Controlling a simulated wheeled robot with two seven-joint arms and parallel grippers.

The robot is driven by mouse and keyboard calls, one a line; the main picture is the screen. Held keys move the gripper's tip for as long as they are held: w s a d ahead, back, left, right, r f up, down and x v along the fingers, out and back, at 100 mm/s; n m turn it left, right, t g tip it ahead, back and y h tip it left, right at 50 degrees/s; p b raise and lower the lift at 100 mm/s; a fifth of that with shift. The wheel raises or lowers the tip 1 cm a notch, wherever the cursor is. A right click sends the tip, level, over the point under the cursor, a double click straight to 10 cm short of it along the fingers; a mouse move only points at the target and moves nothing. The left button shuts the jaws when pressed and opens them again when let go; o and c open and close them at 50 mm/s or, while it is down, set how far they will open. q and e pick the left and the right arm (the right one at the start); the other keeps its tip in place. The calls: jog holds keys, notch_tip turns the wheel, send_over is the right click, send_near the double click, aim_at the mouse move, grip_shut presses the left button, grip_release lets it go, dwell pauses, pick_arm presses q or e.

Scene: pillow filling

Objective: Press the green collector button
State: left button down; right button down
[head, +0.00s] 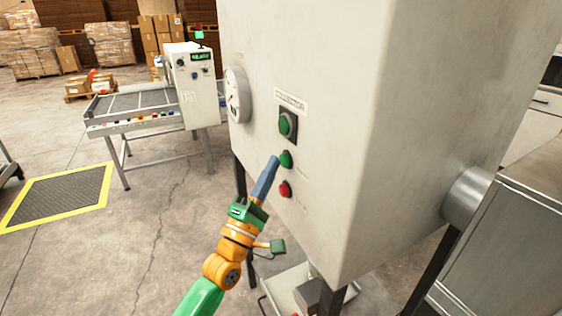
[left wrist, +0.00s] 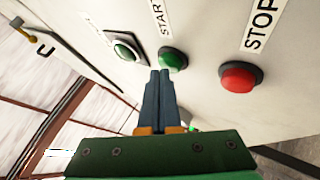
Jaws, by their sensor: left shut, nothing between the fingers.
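The pale cabinet (head: 310,60) carries a COLLECTOR label above a large green button (head: 287,124) in a dark square frame. Below it is a smaller green button (head: 286,159), labelled START in the left wrist view (left wrist: 173,60). A red button (head: 285,189), labelled STOP in the left wrist view (left wrist: 240,77), sits lowest. My left gripper (head: 275,160) is shut and empty. Its fingertips (left wrist: 160,73) are right beside the START button; I cannot tell whether they touch it. The large framed button (left wrist: 125,51) is off to the left in the wrist view. My right gripper is not in view.
A round gauge (head: 237,95) is on the cabinet's left part. A machine with a conveyor table (head: 140,102) stands behind at left. A grey metal unit (head: 510,240) is at right. A yellow-edged floor mat (head: 60,192) lies on open floor at left.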

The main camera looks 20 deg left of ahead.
pick_arm(q)
jog(key=shift+w+d, duration=0.15)
jog(key=shift+w, duration=0.05)
dwell(0.3)
jog(key=shift+s, duration=0.1)
jog(key=shift+s+a, duration=0.55)
jog(key=s+a, duration=0.3)
jog(key=shift+s+a+p, duration=0.15)
jog(key=shift+s+p, duration=0.2)
jog(key=shift+s, duration=0.05)
dwell(0.3)
dwell(0.5)
